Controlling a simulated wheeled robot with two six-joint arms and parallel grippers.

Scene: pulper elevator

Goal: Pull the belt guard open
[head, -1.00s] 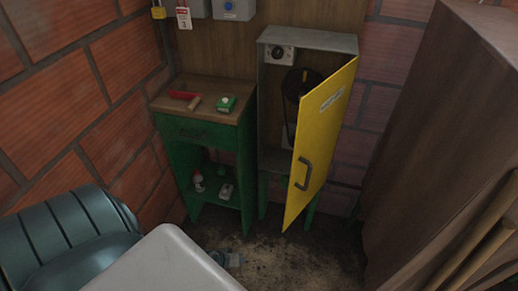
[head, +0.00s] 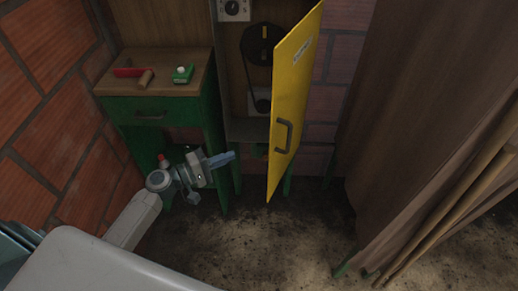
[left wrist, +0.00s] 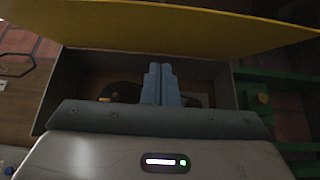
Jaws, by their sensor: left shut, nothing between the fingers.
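The yellow belt guard (head: 294,100) stands partly open, hinged on its right side, with a dark pull handle (head: 284,136) on its face. Behind it the grey housing (head: 245,128) shows a dark pulley (head: 262,45) and belt. My left gripper (head: 232,156) is shut and empty, just left of the guard's lower part and below the housing, apart from the handle in the head view. In the left wrist view the shut blue fingers (left wrist: 161,84) point toward the housing, and the yellow guard (left wrist: 170,30) spans the top. My right gripper is out of view.
A green bench (head: 150,110) with a wooden top stands left of the housing. It carries a red-handled tool (head: 130,72) and a green box (head: 183,74). A brown curtain (head: 405,110) and wooden poles (head: 450,210) bound the right. The floor before the guard is clear.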

